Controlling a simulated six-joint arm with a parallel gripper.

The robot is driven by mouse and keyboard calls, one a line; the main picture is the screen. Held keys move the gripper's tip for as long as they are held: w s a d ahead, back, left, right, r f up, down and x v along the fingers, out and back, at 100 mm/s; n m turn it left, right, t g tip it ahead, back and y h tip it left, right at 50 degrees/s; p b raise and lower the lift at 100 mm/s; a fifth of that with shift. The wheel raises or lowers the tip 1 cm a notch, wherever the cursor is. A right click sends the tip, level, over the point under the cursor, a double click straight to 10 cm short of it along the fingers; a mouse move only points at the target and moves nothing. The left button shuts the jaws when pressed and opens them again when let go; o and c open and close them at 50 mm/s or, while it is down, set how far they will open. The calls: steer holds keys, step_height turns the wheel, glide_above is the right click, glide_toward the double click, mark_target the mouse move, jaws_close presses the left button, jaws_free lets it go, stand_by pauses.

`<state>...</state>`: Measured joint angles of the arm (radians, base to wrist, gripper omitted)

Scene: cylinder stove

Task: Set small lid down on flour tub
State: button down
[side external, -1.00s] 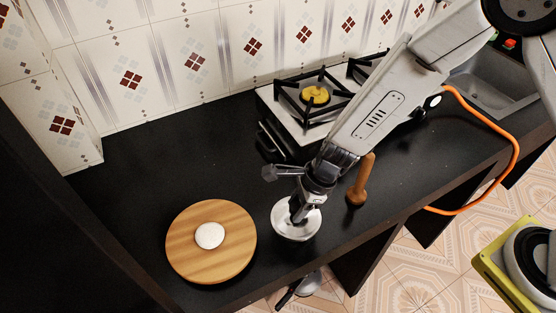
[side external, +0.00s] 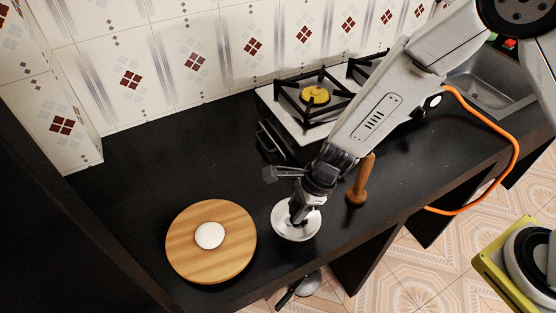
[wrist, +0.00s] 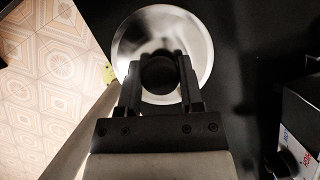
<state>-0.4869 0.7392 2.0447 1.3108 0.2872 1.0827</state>
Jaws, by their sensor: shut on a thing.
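The small lid (side external: 284,229) is a shiny silver disc with a dark round knob. My gripper (side external: 297,212) points down over it, near the front edge of the counter. In the wrist view my gripper (wrist: 158,76) has its two fingers on either side of the knob, shut on it, and the silver lid (wrist: 199,42) spreads out around and below them. I cannot make out the flour tub in either view. What lies directly under the lid is hidden, so I cannot tell whether the lid rests on anything.
A round wooden board (side external: 190,260) with a white disc (side external: 209,236) on it lies left of the lid. A brown wooden peg-like object (side external: 361,183) stands close on the right. A stove (side external: 292,122) is behind. The black counter (side external: 150,170) is clear at back left.

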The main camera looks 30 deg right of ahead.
steer(key=shift+f, duration=0.15)
steer(key=shift+c, duration=0.7)
jaws_free()
steer(key=v, duration=0.7)
steer(key=shift+d+r, duration=0.2)
steer(key=shift+r, duration=0.2)
